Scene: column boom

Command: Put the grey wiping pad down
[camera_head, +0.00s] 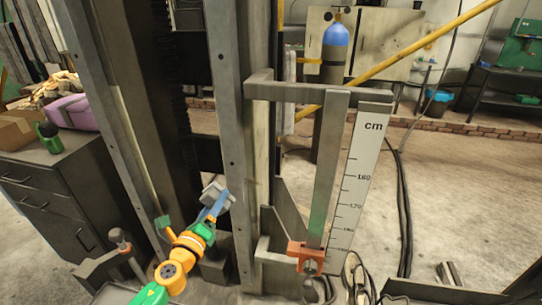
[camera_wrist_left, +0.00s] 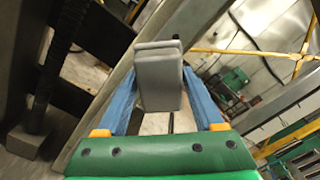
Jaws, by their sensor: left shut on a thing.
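The grey wiping pad (camera_head: 214,191) shows in the head view in front of the grey steel column (camera_head: 232,110). My left gripper (camera_head: 218,202) is shut on it, with blue fingers on either side. In the left wrist view the pad (camera_wrist_left: 156,75) stands up between the two blue fingers (camera_wrist_left: 160,95) as a thick grey block. It is held off the floor. I cannot tell whether it touches the column. My right gripper is not in view.
A dark drawer cabinet (camera_head: 62,195) at the left bears a green mug (camera_head: 49,138), a purple case (camera_head: 76,113) and a cardboard box (camera_head: 14,130). Right of the column stand a centimetre scale (camera_head: 361,165) and an orange clamp (camera_head: 303,249). Open floor (camera_head: 460,200) lies at the right.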

